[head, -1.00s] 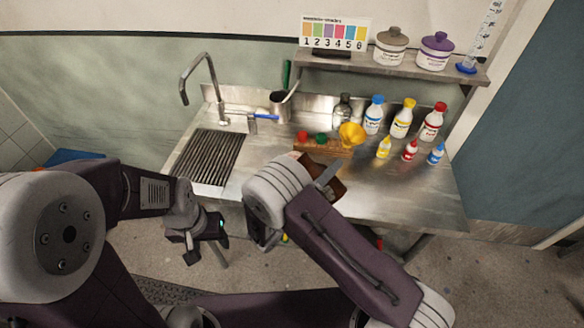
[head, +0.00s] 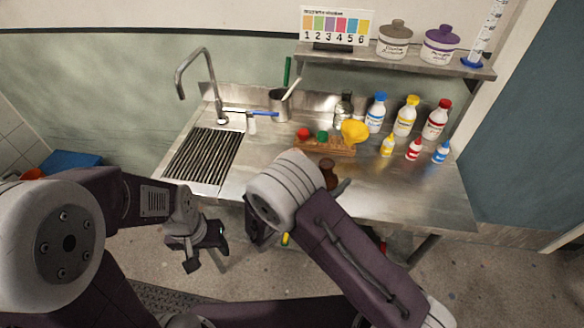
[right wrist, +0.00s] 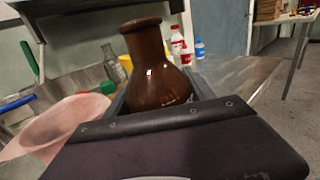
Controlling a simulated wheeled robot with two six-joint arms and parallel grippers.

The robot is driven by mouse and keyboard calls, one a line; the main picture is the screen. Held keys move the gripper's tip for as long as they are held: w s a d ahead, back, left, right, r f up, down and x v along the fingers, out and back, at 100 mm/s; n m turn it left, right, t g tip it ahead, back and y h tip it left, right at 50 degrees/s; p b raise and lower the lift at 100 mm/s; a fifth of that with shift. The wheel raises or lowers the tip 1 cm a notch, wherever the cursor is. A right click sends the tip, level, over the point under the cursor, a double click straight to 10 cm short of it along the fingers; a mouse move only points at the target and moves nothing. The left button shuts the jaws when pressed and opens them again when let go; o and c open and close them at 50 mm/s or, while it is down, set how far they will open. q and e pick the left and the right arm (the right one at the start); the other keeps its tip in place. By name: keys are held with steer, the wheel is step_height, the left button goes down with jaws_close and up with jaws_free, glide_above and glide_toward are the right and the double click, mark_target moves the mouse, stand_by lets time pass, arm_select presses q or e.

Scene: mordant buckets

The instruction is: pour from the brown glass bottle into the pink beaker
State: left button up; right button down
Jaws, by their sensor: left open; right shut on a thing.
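The brown glass bottle (right wrist: 155,72) stands close to upright between the fingers of my right gripper (right wrist: 158,98) in the right wrist view. In the head view its brown neck (head: 327,168) shows just past my right forearm, which hides most of the rest. The pink beaker (right wrist: 62,125), wide-mouthed and translucent, is left of the bottle in the right wrist view, apart from its neck. The beaker is hidden behind my right arm in the head view. My left gripper (head: 204,246) is open and empty, in front of the bench.
A wooden rack (head: 325,148) with red and green caps and a yellow funnel (head: 354,131) stands behind the bottle. Several capped bottles (head: 405,116) stand at the bench's right. The sink drainer (head: 203,158) is at left. The bench's right front is clear.

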mark_target(330, 166)
steer(key=shift+r+p, duration=2.85)
steer(key=shift+r, duration=0.25)
arm_select(q)
step_height(330, 166, up, 5)
steer(key=shift+r, duration=0.1)
arm_select(e)
steer(key=shift+f, duration=0.2)
